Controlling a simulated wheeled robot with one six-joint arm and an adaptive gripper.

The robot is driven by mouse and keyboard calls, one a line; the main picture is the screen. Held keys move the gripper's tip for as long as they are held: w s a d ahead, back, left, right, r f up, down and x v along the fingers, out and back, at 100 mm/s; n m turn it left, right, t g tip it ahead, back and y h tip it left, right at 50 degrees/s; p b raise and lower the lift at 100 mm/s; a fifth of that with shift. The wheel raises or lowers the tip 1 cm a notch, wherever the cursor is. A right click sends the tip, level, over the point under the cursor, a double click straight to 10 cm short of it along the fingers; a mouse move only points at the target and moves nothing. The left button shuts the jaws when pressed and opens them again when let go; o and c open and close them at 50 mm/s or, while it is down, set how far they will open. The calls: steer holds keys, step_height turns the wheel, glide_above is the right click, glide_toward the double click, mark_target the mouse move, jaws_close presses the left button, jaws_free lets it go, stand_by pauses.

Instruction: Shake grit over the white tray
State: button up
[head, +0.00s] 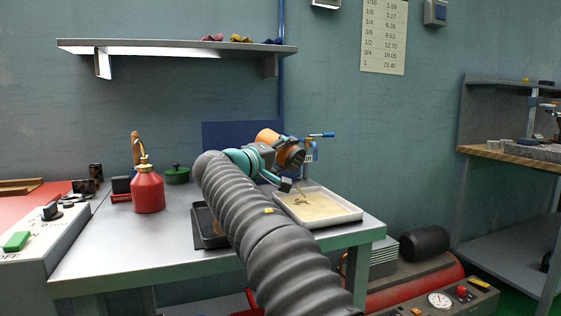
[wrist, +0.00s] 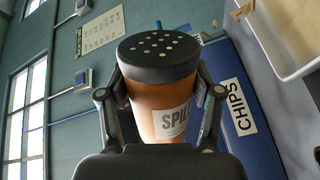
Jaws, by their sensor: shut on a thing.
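My gripper (head: 275,154) is shut around an orange shaker (head: 267,136) with a black lid. The shaker is tipped, its lid down and to the right, above the white tray (head: 345,218). In the wrist view my gripper (wrist: 162,98) has one finger on each side of the shaker (wrist: 148,105). Its lid has several pale holes, and its label reads "SPIL", the rest hidden. The tray (wrist: 292,68) shows at the upper right there. Yellow-brown grit (head: 302,202) shows at the tray's left part; I cannot tell whether any is falling.
A blue bin labelled CHIPS (wrist: 222,75) stands close behind the shaker. A shelf (head: 180,47) hangs above.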

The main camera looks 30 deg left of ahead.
steer(key=shift+s+d+r+b, duration=0.1)
steer(key=shift+d+r+b, duration=0.1)
steer(key=shift+d+b, duration=0.5)
steer(key=shift+s+d+r+b, duration=0.1)
steer(key=shift+d+r+b, duration=0.25)
steer(key=shift+d, duration=0.6)
steer(key=shift+s+d+r+b, duration=0.1)
steer(key=shift+d+b, duration=0.6)
steer(key=shift+d, duration=0.1)
